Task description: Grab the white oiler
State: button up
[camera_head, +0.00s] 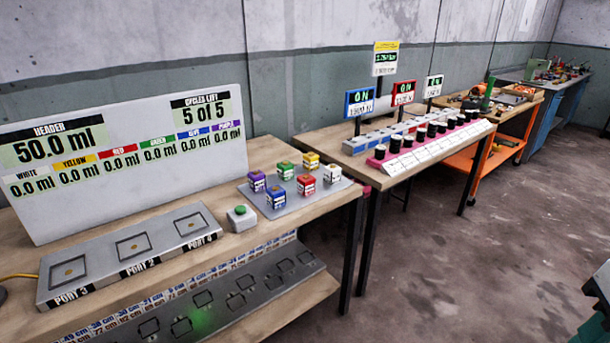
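The white oiler (332,174) stands upright at the right end of the front row on a grey plate (326,190) on the near wooden table. Behind are the yellow oiler (311,161), the green oiler (285,171) and the purple oiler (257,182). Nothing covers the white oiler.
A green button box (241,218) and a grey port panel (135,250) sit left of the plate, before a white display board (120,150). A slotted shelf (215,310) lies below.

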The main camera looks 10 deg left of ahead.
aim_at(333, 173)
jog(key=u, duration=0.85)
jog(key=i, duration=1.35)
jog(key=u, duration=0.15)
